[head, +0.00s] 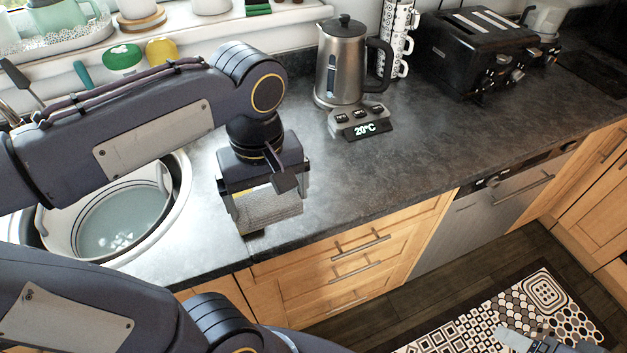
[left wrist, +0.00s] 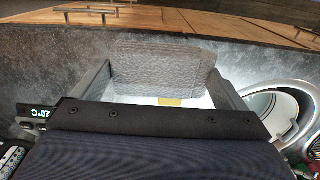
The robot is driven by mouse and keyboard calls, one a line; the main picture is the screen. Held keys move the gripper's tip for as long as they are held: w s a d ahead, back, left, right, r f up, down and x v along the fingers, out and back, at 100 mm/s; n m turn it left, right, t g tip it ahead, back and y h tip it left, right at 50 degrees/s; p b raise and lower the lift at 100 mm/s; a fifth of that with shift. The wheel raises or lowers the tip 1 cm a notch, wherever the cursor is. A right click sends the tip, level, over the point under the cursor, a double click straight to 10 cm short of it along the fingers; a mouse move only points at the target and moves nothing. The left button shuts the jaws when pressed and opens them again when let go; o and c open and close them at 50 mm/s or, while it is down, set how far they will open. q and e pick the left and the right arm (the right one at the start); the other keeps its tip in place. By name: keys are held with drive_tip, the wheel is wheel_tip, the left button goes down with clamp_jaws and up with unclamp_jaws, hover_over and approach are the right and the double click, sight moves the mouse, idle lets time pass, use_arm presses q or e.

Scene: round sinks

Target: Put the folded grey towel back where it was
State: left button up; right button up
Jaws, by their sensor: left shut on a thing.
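The folded grey towel (head: 268,208) is a small textured bundle held between the fingers of my left gripper (head: 262,200). In the head view the gripper points down near the counter's front edge, right of the round sink, and hides part of the towel. In the left wrist view the towel (left wrist: 165,66) spans the gap between the two fingers of the left gripper (left wrist: 165,85). I cannot tell whether the towel touches the counter. A dark and pale part at the bottom right of the head view may be my right gripper (head: 520,342); its jaws cannot be made out.
The round sink (head: 181,190) holds a white basin (head: 60,224) with water. A steel kettle (head: 342,70) stands on its base reading 20°C. A black toaster (head: 478,50) and stacked cups (head: 397,40) stand behind. The dark counter (head: 400,150) is clear in front of the kettle.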

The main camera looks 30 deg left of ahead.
use_arm(q)
drive_tip(key=w+f, duration=0.2)
drive_tip(key=w, duration=0.2)
drive_tip(key=w+a+f, duration=0.1)
drive_tip(key=w+f, duration=0.2)
drive_tip(key=w, duration=0.1)
drive_tip(key=w+f+p, duration=0.1)
drive_tip(key=w+f, duration=0.2)
drive_tip(key=w, duration=0.1)
drive_tip(key=shift+w+a+f, duration=0.15)
drive_tip(key=shift+a+f, duration=0.05)
drive_tip(key=shift+f, duration=0.05)
drive_tip(key=shift+w+f, duration=0.4)
drive_tip(key=shift+f, duration=1.7)
